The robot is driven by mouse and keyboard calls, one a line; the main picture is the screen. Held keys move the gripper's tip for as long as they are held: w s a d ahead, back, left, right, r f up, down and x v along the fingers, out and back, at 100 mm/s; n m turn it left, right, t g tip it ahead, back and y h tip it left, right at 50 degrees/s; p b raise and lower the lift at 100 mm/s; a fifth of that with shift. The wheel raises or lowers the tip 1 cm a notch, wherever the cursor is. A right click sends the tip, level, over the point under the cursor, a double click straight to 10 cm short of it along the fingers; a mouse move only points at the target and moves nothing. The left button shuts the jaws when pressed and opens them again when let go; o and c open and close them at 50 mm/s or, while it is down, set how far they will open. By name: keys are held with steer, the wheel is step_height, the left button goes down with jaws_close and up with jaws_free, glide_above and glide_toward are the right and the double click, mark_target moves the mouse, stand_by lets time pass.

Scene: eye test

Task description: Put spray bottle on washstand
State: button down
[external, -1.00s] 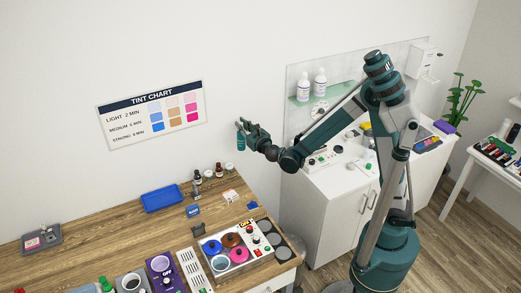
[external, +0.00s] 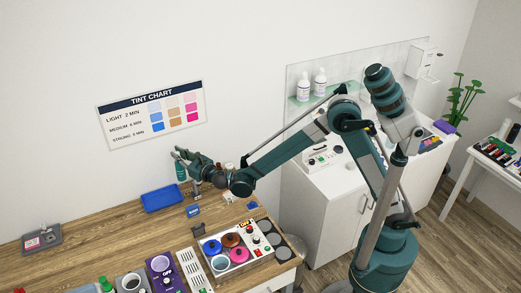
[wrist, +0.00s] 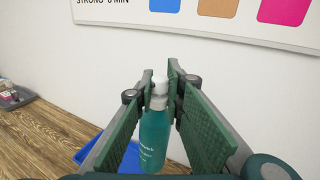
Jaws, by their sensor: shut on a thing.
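A teal spray bottle (external: 181,171) with a pale top is held upright in my gripper (external: 180,155), above the back of the wooden table. In the wrist view the bottle (wrist: 155,137) stands between the two green finger pads of my gripper (wrist: 160,80), which are shut on its upper part.
A blue tray (external: 162,199) lies on the wooden table (external: 110,240) below and left of the bottle. A grey tray (external: 42,239) is at far left; the table between is clear. The tint chart (external: 152,115) hangs behind.

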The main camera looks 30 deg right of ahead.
steer(key=s+a+f+n+g+y+b, duration=0.1)
steer(key=s+a, duration=0.8)
steer(key=a, duration=0.4)
steer(key=s+a+f+n+g+y, duration=0.1)
steer(key=s+a+n+y, duration=0.1)
steer(key=s+a, duration=0.8)
steer(key=s+a+f+n+g+y+b, duration=0.1)
steer(key=s+a+y, duration=0.1)
steer(key=s+a, duration=0.8)
steer(key=a, duration=0.7)
steer(key=shift+f+g+b, duration=0.3)
steer(key=shift+f, duration=0.1)
step_height(320, 180, down, 6)
steer(key=b, duration=0.1)
steer(key=shift+f, duration=0.25)
steer(key=shift+f+b, duration=0.45)
steer(key=shift+f, duration=1.45)
steer(key=c, duration=2.4)
jaws_free()
